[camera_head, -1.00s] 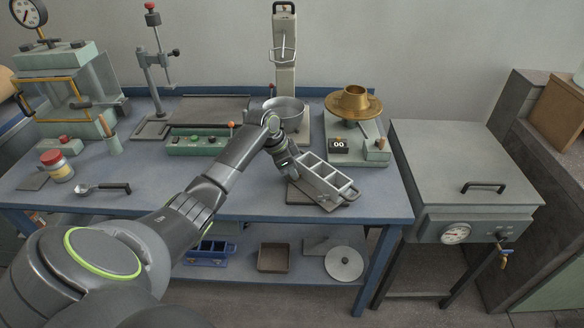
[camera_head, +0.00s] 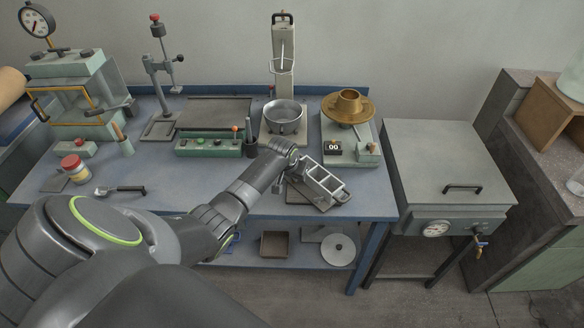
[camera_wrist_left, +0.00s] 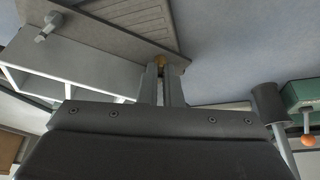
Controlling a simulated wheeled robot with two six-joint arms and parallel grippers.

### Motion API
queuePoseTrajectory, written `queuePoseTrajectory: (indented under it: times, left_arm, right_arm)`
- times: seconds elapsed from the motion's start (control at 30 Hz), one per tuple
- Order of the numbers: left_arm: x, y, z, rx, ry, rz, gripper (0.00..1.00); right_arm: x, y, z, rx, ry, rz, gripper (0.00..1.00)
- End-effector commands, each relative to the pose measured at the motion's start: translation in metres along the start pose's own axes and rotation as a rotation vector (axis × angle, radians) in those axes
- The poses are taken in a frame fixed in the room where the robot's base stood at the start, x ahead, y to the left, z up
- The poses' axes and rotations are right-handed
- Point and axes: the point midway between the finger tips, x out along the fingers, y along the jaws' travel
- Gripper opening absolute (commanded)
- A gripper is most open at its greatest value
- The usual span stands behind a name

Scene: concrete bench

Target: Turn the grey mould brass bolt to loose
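The grey mould (camera_head: 324,184) is a long block with open compartments, lying at an angle near the front edge of the blue bench; a handle sits at its right end. My left gripper (camera_head: 281,184) is at the mould's left end in the head view. In the left wrist view, the mould's pale compartments (camera_wrist_left: 55,84) show to the left. The bolt's turn position is hidden. My right gripper is in neither view.
A green button box (camera_head: 210,145) is to the left. A grey lidded oven (camera_head: 447,165) stands right of the bench.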

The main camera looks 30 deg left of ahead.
Motion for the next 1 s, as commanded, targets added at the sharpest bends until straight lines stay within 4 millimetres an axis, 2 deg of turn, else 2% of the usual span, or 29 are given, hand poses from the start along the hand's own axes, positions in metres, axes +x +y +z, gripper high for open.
queuePoseTrajectory:
  times: [0.03, 0.1, 0.4, 1.0]
  left_arm:
    - [-0.005, 0.002, -0.002, -0.041, -0.001, -0.016, 0.0]
    - [-0.004, 0.003, -0.003, -0.102, 0.001, -0.041, 0.0]
    - [-0.002, 0.006, -0.003, -0.365, 0.001, -0.15, 0.0]
    - [0.002, 0.01, -0.006, -0.82, 0.002, -0.338, 0.0]
  right_arm:
    - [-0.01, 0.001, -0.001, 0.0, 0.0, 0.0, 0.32]
    - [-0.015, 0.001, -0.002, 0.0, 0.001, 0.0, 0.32]
    - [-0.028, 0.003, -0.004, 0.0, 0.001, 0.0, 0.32]
    - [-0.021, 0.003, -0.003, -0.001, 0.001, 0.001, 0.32]
